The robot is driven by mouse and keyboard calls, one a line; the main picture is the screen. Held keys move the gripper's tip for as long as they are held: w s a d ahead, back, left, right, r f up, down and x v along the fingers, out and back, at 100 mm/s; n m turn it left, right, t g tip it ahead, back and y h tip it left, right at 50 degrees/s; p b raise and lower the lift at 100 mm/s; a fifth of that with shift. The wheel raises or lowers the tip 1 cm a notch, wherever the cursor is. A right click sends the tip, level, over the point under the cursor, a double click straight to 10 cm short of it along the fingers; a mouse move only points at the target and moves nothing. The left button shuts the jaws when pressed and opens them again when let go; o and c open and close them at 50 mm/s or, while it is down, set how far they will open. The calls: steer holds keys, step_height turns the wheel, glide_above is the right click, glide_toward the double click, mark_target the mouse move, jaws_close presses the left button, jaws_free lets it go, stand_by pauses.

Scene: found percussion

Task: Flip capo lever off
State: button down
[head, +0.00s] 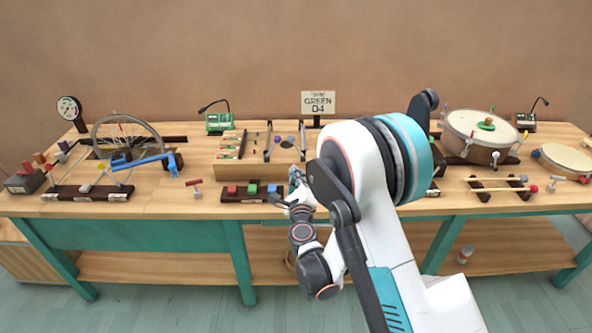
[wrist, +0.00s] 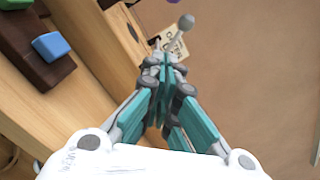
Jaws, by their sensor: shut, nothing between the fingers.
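My gripper (wrist: 163,66) is shut and empty, with its fingertips close together. In the head view it (head: 293,180) is at the front right of the wooden string box, partly hidden by my arm. In the wrist view a grey round-ended lever (wrist: 186,22) sticks up just beyond the fingertips, beside a small lettered plate (wrist: 178,46). This looks like the capo lever, but the lettering is partly covered. I cannot tell whether the fingers touch the lever. The wooden string box (head: 262,172) with dark cross bars stands at the middle of the bench.
A dark block with coloured buttons (head: 232,198) lies in front of the box. A bicycle wheel (head: 128,142) stands at left; a drum (head: 480,130) is at right. Bare bench (head: 205,172) shows left of the box.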

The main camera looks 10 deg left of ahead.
steer(key=w+a+r+b, duration=0.3)
steer(key=w+a, duration=0.2)
steer(key=w, duration=0.3)
steer(key=shift+b, duration=0.3)
steer(key=shift+s+a, duration=0.1)
